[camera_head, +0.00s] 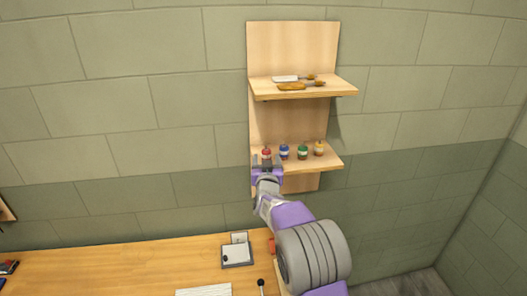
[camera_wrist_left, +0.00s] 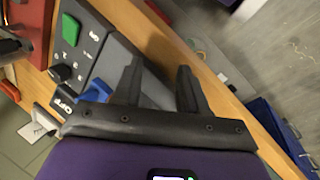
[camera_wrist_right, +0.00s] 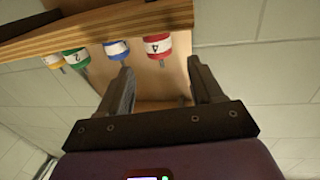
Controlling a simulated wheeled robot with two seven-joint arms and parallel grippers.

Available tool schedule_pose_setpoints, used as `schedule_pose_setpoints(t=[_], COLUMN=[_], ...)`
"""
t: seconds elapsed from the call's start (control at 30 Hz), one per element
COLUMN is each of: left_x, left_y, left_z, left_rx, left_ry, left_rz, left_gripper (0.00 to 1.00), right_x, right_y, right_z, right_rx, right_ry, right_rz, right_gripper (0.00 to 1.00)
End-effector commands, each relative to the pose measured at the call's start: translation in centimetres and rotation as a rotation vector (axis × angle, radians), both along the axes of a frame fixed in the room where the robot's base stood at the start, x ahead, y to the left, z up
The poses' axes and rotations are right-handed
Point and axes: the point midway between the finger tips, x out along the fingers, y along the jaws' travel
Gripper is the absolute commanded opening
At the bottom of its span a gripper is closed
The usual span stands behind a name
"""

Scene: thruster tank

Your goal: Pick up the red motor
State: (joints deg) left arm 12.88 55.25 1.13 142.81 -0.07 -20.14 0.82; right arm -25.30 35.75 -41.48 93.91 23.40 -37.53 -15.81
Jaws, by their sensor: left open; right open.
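The red motor (camera_head: 266,153) stands at the left end of a row of coloured motors on the lower wall shelf. It also shows in the right wrist view (camera_wrist_right: 157,44), with a white label band. My right gripper (camera_head: 266,163) is open at the shelf's front edge, just in front of the red motor. In the right wrist view its fingers (camera_wrist_right: 160,88) are spread, with the red motor beyond and between them, not gripped. My left gripper (camera_wrist_left: 155,85) is open and empty over a grey panel in the left wrist view. It is not in the head view.
Blue (camera_head: 284,152), green (camera_head: 302,152) and yellow (camera_head: 319,148) motors stand right of the red one. The upper shelf (camera_head: 345,88) holds small tools. A wooden desk (camera_head: 120,270) lies below. A grey panel with a blue switch (camera_wrist_left: 92,90) and green button (camera_wrist_left: 70,30) is near my left gripper.

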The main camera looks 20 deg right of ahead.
Motion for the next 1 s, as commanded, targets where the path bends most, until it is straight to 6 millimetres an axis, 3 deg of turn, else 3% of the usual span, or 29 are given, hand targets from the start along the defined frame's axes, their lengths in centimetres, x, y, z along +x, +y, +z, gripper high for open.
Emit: schedule_pose_setpoints(t=[0.53, 0.9, 1.0], left_x=[0.1, 0.1, 0.1], left_y=[0.0, 0.0, 0.0], left_z=[2.5, 2.6, 2.6], left_rx=[0.0, 0.0, 0.0], left_ry=[-0.002, -0.002, -0.002], left_rz=[0.001, 0.001, 0.001], left_gripper=[0.43, 0.43, 0.43], right_x=[4.9, 5.6, 5.6], right_y=[-2.4, -2.6, -2.6], right_z=[0.2, 0.1, 0.1], right_rx=[-0.002, 0.001, 0.0], right_ry=[0.004, 0.003, 0.003], right_rz=[0.0, 0.001, 0.001], right_gripper=[0.66, 0.66, 0.53])
